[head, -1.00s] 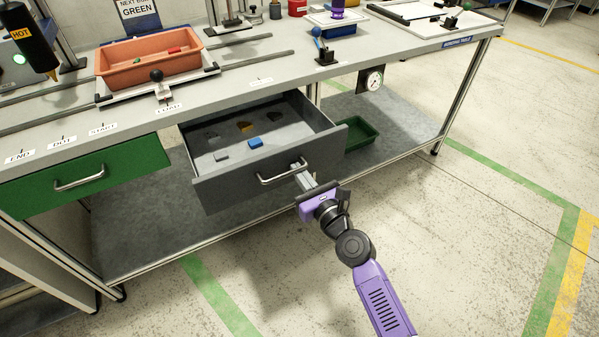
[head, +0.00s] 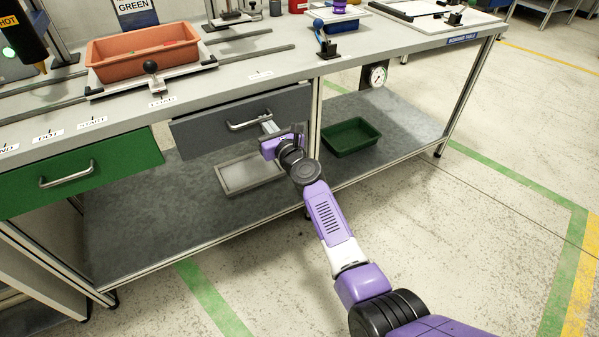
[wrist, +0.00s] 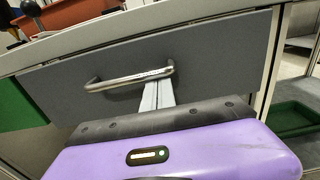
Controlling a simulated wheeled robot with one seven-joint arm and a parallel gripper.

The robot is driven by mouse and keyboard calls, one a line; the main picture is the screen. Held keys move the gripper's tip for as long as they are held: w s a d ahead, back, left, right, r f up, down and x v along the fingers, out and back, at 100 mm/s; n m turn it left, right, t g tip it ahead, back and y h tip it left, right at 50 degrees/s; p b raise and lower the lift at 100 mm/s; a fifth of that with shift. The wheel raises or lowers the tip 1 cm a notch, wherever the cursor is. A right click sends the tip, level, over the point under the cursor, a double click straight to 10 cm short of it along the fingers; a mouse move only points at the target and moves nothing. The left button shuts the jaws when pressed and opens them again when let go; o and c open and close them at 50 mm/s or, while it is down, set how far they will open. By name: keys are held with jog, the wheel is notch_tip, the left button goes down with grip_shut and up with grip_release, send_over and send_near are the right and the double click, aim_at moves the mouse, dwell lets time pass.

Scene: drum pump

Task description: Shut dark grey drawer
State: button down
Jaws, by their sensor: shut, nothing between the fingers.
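The dark grey drawer (head: 215,130) is under the bench top, to the right of the green drawer. Its front looks flush or nearly flush with the bench frame, and its inside is hidden. Its metal handle (head: 249,122) runs across the front. My gripper (head: 268,127) is shut and empty, with its fingertips at the right part of the handle, at or against the drawer front. In the wrist view the closed fingers (wrist: 158,94) reach to the handle (wrist: 130,79) on the grey front (wrist: 200,60). I cannot tell whether they touch it.
A green drawer (head: 110,165) is to the left, shut. On the lower shelf are a green bin (head: 350,137) and a grey tray (head: 247,175). On the bench top stand an orange tray (head: 143,55) and a blue-handled lever (head: 322,38). The floor in front is clear.

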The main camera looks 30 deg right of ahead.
jog(key=shift+w, duration=1.2)
jog(key=shift+w+r, duration=0.1)
jog(key=shift+r, duration=0.2)
jog(key=shift+b, duration=0.3)
